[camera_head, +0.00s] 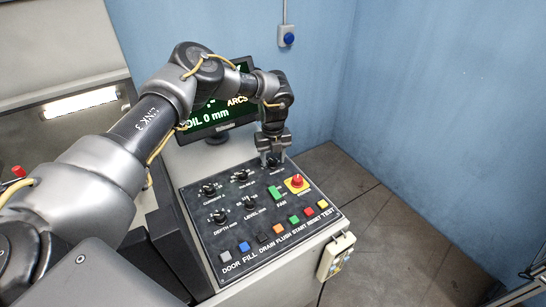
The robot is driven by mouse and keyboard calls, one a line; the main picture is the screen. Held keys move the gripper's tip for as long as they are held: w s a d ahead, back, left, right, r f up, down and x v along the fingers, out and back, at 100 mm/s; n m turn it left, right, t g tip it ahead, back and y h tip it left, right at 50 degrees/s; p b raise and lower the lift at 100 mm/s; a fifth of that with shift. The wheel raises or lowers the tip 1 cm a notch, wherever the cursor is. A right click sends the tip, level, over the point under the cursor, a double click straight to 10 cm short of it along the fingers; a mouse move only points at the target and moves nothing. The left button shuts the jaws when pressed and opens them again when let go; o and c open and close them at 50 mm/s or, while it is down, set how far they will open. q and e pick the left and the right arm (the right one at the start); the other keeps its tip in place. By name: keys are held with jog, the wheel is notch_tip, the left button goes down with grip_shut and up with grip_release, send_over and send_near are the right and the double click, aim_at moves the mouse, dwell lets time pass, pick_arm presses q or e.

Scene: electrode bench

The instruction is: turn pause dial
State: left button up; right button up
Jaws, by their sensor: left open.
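The control panel (226,238) is a dark sloped plate with several black dials, a green switch and a row of coloured buttons. My left gripper (271,157) is over the panel's far edge, pointing down at the rightmost dial (273,162) of the far row. That dial is partly hidden by the fingers, and its label is too small to read surely. The gripper is open; I cannot tell whether the fingers touch the dial. Other dials are the current dial (209,188), a middle dial (241,174), the depth dial (222,216) and the level dial (249,202).
A red emergency button on a yellow base (297,182) stands right of the dials. The green fan switch (275,192) is nearby. A display (215,115) stands behind the panel, partly covered by my left arm. A pendant box (335,257) hangs at the front right edge.

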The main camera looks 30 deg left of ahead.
pick_arm(q)
jog(key=shift+c, duration=0.5)
jog(key=c, duration=0.9)
jog(key=shift+n, duration=2.8)
jog(key=o, duration=1)
